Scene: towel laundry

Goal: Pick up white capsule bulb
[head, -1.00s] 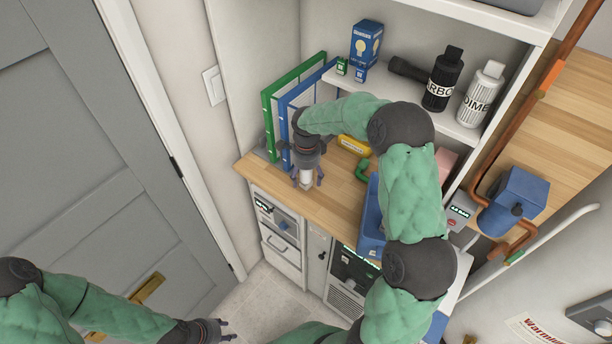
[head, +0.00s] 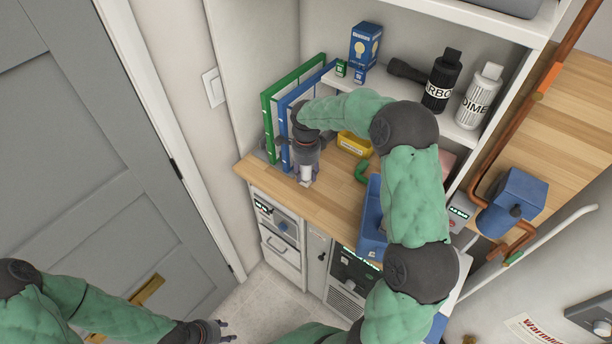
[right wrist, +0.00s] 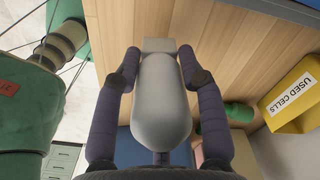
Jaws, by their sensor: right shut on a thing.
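The white capsule bulb (right wrist: 161,100) has a pale rounded body and a square base, and fills the middle of the right wrist view. In the head view the bulb (head: 306,174) shows as a small white piece below my right gripper (head: 306,178). My right gripper (right wrist: 160,75) is shut on the bulb, with purple-grey fingers along both sides. In the head view the bulb's base is close to the wooden counter; I cannot tell whether it touches. My left gripper (head: 224,331) is low in the head view, away from the counter, with its fingers apart and empty.
Green (head: 268,120) and blue (head: 287,130) binders stand behind my right gripper. A yellow used cells box (right wrist: 293,95), a green curved item (head: 361,171) and a blue bin (head: 372,220) are to the right. The wooden counter (head: 262,176) is clear at its left front.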

